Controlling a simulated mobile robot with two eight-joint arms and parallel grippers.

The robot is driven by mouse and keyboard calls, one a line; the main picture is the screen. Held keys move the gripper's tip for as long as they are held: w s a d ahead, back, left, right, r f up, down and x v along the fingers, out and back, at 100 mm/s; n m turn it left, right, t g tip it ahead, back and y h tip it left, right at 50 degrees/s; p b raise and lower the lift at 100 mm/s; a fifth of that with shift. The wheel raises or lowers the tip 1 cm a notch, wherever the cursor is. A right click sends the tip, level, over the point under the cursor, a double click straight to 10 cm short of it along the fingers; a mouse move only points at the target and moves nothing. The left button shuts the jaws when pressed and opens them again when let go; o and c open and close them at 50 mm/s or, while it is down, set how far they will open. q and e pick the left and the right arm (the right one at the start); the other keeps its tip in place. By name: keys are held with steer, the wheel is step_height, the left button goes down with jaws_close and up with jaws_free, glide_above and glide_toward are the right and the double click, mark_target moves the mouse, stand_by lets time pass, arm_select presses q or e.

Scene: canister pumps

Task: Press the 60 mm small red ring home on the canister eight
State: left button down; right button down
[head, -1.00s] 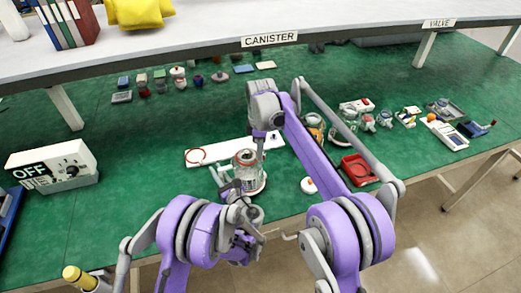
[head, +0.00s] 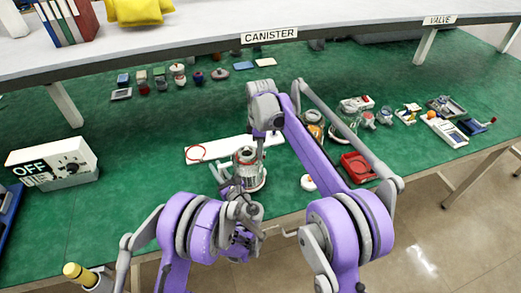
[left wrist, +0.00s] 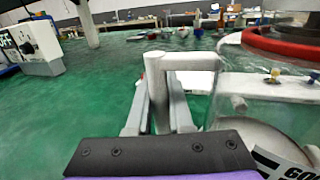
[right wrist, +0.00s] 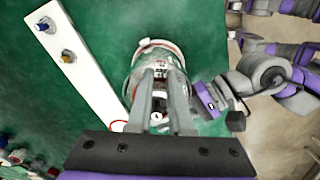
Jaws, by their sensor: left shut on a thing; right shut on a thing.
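The clear canister (head: 249,178) stands upright near the front edge of the green bench. In the left wrist view a thick dark red ring (left wrist: 285,47) sits around its top, with a grey part above it. My left gripper (head: 222,172) is shut on the canister's pale side handle (left wrist: 157,75), at its left. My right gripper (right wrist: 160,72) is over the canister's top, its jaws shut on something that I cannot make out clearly. Whether the ring is fully seated cannot be seen. A thin, larger red ring (head: 189,154) lies on the left end of a white strip.
The white strip (head: 222,149) lies behind the canister and carries two pegs. A white lid (head: 308,183) and a red tray (head: 357,168) are to the right. A control box marked OFF (head: 50,165) stands at left. Bench between box and canister is clear.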

steer(key=c, duration=0.8)
jaws_free()
steer(key=shift+o, duration=0.2)
steer(key=o, duration=0.6)
steer(key=shift+c, duration=0.2)
steer(key=shift+d, duration=0.15)
steer(key=shift+s+d, duration=0.15)
steer(key=shift+d, duration=0.75)
steer(key=shift+s+d, duration=0.15)
steer(key=shift+d, duration=0.75)
step_height(320, 180, up, 8)
steer(key=shift+f, duration=0.25)
